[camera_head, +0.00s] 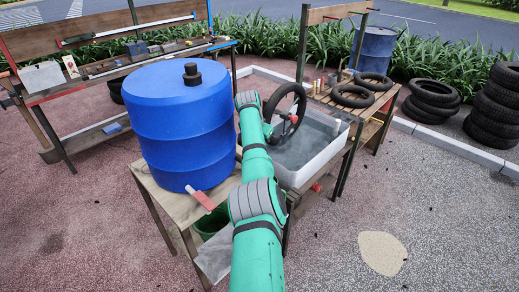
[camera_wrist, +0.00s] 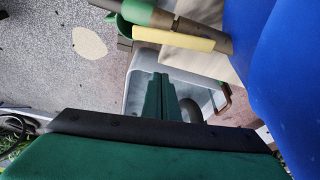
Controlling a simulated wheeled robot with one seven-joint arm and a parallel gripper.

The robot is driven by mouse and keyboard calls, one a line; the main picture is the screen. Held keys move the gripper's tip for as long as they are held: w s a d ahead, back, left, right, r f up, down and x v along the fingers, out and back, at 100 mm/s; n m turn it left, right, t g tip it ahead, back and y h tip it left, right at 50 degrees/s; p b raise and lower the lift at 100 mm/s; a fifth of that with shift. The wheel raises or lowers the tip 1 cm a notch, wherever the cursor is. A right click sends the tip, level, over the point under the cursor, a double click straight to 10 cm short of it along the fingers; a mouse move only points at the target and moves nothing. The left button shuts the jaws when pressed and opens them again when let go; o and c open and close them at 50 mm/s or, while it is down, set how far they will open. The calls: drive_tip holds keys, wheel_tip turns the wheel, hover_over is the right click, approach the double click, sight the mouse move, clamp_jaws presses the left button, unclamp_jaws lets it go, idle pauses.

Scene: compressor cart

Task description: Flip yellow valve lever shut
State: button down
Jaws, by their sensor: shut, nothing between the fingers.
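A short yellow bar (camera_wrist: 175,39) shows at the top of the wrist view, lying along a grey-brown cylinder. It looks like the lever, but I cannot tell what it is joined to. I cannot make out the yellow lever in the head view. My gripper (camera_wrist: 160,84) is shut and empty in the wrist view, its green fingers side by side. Its tips appear over the pale basin, apart from the yellow bar in the picture. In the head view my arm crosses the middle, and I cannot make out the fingers there.
A big blue barrel (camera_head: 188,125) stands on the wooden table left of my arm. A white basin (camera_head: 312,152) and a black tyre (camera_head: 300,99) are just right of it. A red-handled tool (camera_head: 202,200) lies at the table's front. Open gravel (camera_head: 440,220) spreads at right.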

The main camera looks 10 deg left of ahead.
drive_tip(key=v, duration=1)
drive_tip(key=shift+w, duration=0.25)
drive_tip(key=shift+d, duration=0.15)
